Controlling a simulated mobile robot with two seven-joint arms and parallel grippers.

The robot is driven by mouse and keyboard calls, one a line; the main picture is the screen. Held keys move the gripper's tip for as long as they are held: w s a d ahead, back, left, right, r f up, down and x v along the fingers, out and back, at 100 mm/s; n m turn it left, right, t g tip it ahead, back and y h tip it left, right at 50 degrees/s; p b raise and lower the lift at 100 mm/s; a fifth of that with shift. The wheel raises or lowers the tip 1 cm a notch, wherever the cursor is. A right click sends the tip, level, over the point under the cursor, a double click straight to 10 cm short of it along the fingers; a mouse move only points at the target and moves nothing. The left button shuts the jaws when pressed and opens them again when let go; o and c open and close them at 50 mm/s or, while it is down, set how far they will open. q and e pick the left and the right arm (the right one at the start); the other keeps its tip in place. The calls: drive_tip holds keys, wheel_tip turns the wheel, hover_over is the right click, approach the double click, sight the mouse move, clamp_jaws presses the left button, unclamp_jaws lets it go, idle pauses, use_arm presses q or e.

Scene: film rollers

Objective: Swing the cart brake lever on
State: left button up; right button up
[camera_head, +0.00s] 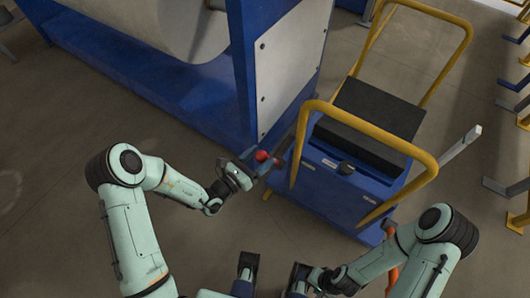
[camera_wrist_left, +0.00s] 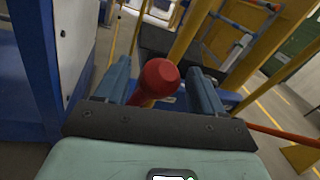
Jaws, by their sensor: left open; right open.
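The brake lever's red ball knob (camera_head: 262,156) is at the left side of the blue cart (camera_head: 335,200). In the left wrist view the knob (camera_wrist_left: 159,77) sits between the two blue fingers, with a short red stem below it. My left gripper (camera_head: 258,163) is open around the knob, with gaps visible on both sides of it. The lower part of the lever is hidden behind the gripper. My right gripper (camera_head: 273,270) is open and empty at the bottom of the head view, apart from the cart.
The cart has yellow tube handles (camera_head: 415,150) and a black top block (camera_head: 378,110). A blue machine frame (camera_head: 245,75) with a large pale roller (camera_head: 165,25) stands close on the left. Grey floor (camera_head: 60,130) is clear at left.

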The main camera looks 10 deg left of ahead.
use_arm(q)
drive_tip(key=shift+x, duration=1.4)
use_arm(e)
drive_tip(key=shift+f, duration=0.1)
